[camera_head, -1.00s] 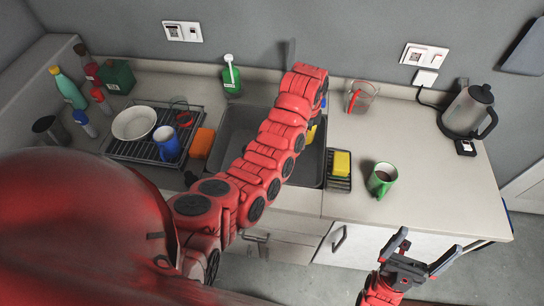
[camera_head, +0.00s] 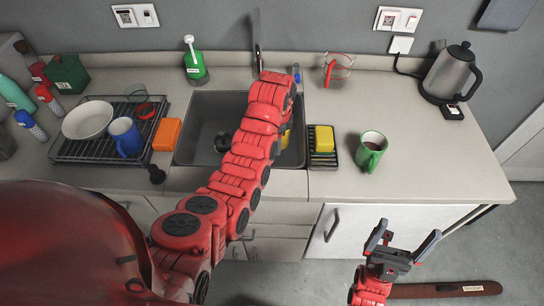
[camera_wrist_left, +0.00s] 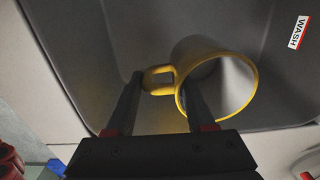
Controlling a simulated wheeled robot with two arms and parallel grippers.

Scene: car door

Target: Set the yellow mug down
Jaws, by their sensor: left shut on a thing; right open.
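In the left wrist view the yellow mug (camera_wrist_left: 247,72), with a pale inside, is tilted with its opening partly toward the camera. My left gripper (camera_wrist_left: 163,100) is shut on it, its fingers at the handle side. The mug is over or inside the grey sink (camera_wrist_left: 285,95); whether it touches the bottom I cannot tell. In the head view only a sliver of yellow (camera_head: 286,138) shows beside my left arm, over the sink (camera_head: 205,115), and my left gripper is hidden behind that arm. My right gripper (camera_head: 405,243) is open and empty in front of the counter.
A green mug (camera_head: 371,152) and a yellow sponge (camera_head: 324,138) on a dark rack stand right of the sink. A kettle (camera_head: 449,75) is at the back right. The dish rack (camera_head: 75,150) holds a bowl and blue mug. The right counter has clear room.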

